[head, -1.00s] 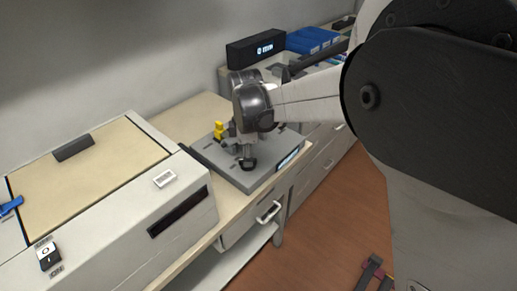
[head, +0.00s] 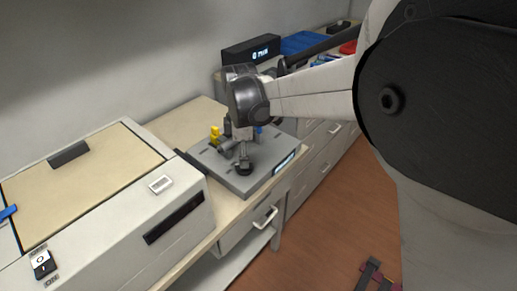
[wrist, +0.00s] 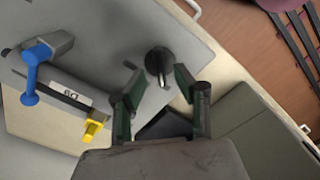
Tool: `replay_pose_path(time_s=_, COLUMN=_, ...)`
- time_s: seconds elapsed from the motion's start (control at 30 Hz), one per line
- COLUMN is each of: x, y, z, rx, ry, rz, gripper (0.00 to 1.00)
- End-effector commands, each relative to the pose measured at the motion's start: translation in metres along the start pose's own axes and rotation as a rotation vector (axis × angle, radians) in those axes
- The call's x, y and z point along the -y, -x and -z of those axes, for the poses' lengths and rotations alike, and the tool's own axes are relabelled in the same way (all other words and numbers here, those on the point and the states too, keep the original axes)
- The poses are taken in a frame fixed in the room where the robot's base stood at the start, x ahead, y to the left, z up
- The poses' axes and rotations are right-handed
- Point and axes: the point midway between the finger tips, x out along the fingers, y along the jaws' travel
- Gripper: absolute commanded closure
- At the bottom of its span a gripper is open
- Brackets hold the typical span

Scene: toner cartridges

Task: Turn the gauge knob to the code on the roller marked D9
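The grey gauge block (head: 222,174) sits on the bench, with a lit display (head: 284,162) on its front face, too small to read. Its round black knob (head: 244,170) also shows in the wrist view (wrist: 158,60), with a pale pointer line. A roller (wrist: 68,93) lies on the block between a blue-ended post (wrist: 31,80) and a yellow clip (wrist: 92,130); its white label is upside down and seems to read D9. My gripper (wrist: 158,73) is open and empty, its fingertips apart on either side of the knob's near edge. Contact with the knob is not visible.
A printer-like machine (head: 110,215) stands left of the gauge block. Behind are a black box with lit text (head: 252,50), a blue tray (head: 305,42) and a red item (head: 348,47).

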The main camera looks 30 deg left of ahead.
Motion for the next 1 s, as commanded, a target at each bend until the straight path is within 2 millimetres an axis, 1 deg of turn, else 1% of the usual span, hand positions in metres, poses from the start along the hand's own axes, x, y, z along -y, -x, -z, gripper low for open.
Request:
replay_pose_path(time_s=0.03, x=0.0, y=0.011, z=0.0, rx=0.0, ry=0.0, rz=0.0, gripper=0.71)
replay_pose_path(time_s=0.2, x=0.0, y=0.045, z=0.0, rx=0.0, ry=0.0, rz=0.0, gripper=0.71)
replay_pose_path(time_s=0.3, x=0.0, y=0.063, z=0.0, rx=0.0, ry=0.0, rz=0.0, gripper=0.71)
replay_pose_path(time_s=0.43, x=0.0, y=0.081, z=0.0, rx=0.0, ry=0.0, rz=0.0, gripper=0.71)
replay_pose_path(time_s=0.63, x=0.0, y=0.093, z=0.0, rx=0.0, ry=0.0, rz=0.0, gripper=0.71)
replay_pose_path(time_s=1.0, x=-0.001, y=0.094, z=-0.001, rx=-0.001, ry=-0.013, rz=-0.003, gripper=0.71)
